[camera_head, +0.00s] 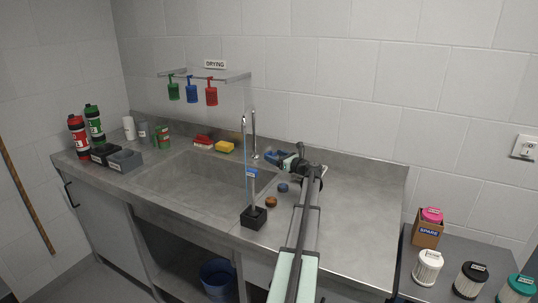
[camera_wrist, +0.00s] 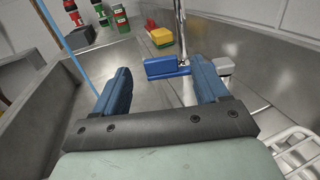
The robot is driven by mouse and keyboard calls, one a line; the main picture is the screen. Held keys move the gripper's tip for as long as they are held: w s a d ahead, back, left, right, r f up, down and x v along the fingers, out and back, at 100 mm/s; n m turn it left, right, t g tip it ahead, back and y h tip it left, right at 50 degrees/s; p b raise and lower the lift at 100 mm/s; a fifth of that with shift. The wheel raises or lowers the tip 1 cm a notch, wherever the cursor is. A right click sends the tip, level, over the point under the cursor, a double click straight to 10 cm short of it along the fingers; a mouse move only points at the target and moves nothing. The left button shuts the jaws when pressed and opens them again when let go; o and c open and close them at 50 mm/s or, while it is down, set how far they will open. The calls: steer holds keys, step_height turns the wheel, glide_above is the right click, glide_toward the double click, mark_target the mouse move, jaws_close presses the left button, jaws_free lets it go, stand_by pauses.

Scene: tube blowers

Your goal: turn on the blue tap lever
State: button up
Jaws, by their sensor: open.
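The blue tap lever (camera_wrist: 166,67) shows in the wrist view as a short flat bar at the foot of the upright metal tap (camera_wrist: 180,25). The tap also shows in the head view (camera_head: 253,135) at the back of the sink, where I cannot make out the lever clearly. My gripper (camera_wrist: 162,72) is open, with its two blue fingers apart. In the wrist view the lever appears between the fingertips, slightly beyond them; contact is not clear. In the head view my gripper (camera_head: 270,156) is just right of the tap, low over the counter.
A thin blue rod (camera_wrist: 70,45) stands left of my fingers. A grey block (camera_wrist: 225,66) is by the right finger, and a white wire rack (camera_wrist: 298,150) is at lower right. The sink basin (camera_head: 185,180) is empty.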

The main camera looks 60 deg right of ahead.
steer(key=v, duration=0.7)
steer(key=shift+w, duration=0.1)
stand_by(0.4)
